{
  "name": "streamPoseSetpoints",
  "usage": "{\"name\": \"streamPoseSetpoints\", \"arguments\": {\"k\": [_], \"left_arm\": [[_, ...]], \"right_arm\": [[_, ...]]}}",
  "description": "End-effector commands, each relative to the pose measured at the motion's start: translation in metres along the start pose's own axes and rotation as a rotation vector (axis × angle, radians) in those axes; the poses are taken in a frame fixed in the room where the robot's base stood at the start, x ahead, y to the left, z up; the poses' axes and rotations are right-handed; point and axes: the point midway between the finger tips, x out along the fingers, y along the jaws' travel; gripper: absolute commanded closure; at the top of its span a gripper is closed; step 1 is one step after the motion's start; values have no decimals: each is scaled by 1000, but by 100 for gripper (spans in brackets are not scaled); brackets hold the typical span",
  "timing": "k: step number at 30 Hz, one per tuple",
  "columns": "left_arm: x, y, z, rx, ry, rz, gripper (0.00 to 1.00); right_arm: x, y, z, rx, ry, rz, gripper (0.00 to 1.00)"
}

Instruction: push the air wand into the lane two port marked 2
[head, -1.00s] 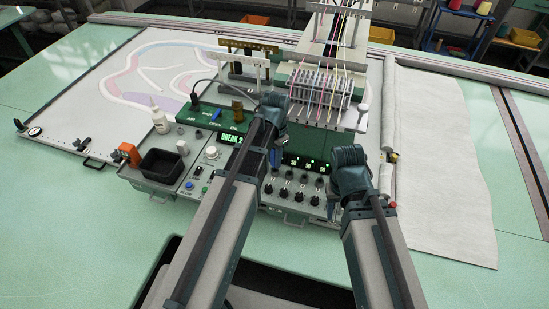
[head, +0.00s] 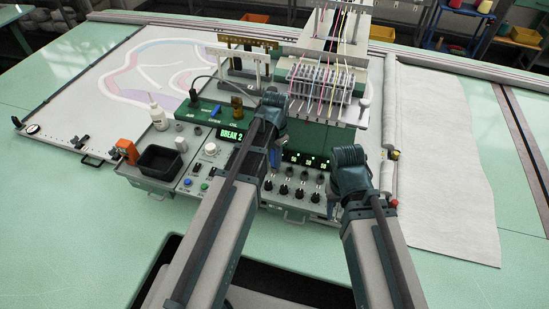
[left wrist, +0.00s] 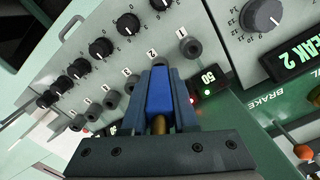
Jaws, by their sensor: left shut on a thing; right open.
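The air wand (left wrist: 160,95) is a blue piece with a brass-coloured end toward my wrist. My left gripper (left wrist: 159,100) is shut on it. In the left wrist view its front end lies over the spot under the label 2, hiding the lane two port; I cannot tell whether it is in. The port marked 1 (left wrist: 190,48) is open to its right, and the port marked 3 (left wrist: 133,82) to its left. In the head view my left gripper (head: 275,157) is at the control panel (head: 305,180). My right gripper (head: 335,207) hangs at the panel's right end, open.
Black knobs (head: 284,189) line the panel near both arms. A black tray (head: 160,160), a white bottle (head: 157,113) and an orange block (head: 126,150) stand left. The tufting head with yarns (head: 322,82) rises behind. The green table in front is clear.

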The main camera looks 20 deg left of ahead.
Motion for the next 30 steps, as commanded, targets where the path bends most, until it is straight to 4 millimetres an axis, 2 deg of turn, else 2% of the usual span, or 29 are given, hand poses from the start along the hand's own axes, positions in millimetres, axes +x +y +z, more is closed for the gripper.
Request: {"name": "streamPoseSetpoints", "arguments": {"k": [5, 6, 11, 21, 30], "left_arm": [[4, 0, 0, 0, 0, 0, 100], [3, 0, 0, 0, 0, 0, 66], [3, 0, 0, 0, 0, 0, 38], [3, 0, 0, 0, 0, 0, 38], [-17, 0, 0, 0, 0, 0, 38]], "right_arm": [[4, 0, 0, 0, 0, 0, 50], [3, 0, 0, 0, 0, 0, 50], [3, 0, 0, 0, 0, 0, 50], [3, 0, 0, -4, 0, 1, 50], [-17, 2, 1, -2, 0, 0, 50]]}}
